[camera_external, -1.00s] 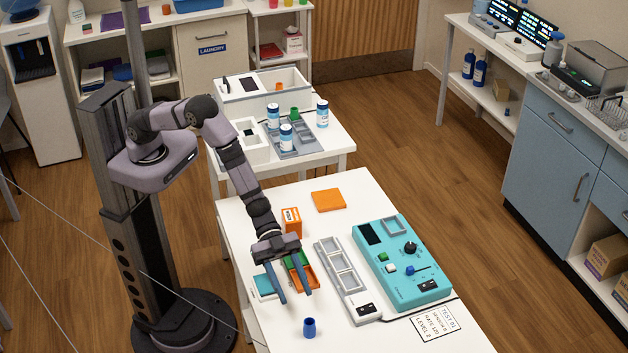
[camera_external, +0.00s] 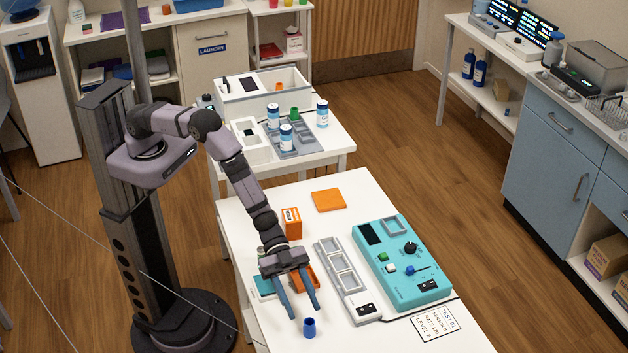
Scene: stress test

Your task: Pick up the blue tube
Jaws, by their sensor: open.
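The blue tube (camera_external: 309,327) is a short, dark-blue cylinder with an open top. It stands upright on the white table near the front edge of the picture. My gripper (camera_external: 305,314) is open, its two long blue-grey fingers angled down toward the tube. The fingertips lie just behind the tube in the picture, one toward its left and one toward its right. I cannot tell whether they touch it or how high they are. Nothing is held between the fingers. The tube is fully in view.
An orange tray (camera_external: 307,279) and a teal-and-white item (camera_external: 264,287) lie partly behind my gripper. An orange box (camera_external: 291,223) stands farther back. A grey slotted rack (camera_external: 345,265) and a teal control panel (camera_external: 405,262) lie to the right. The table around the tube is clear.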

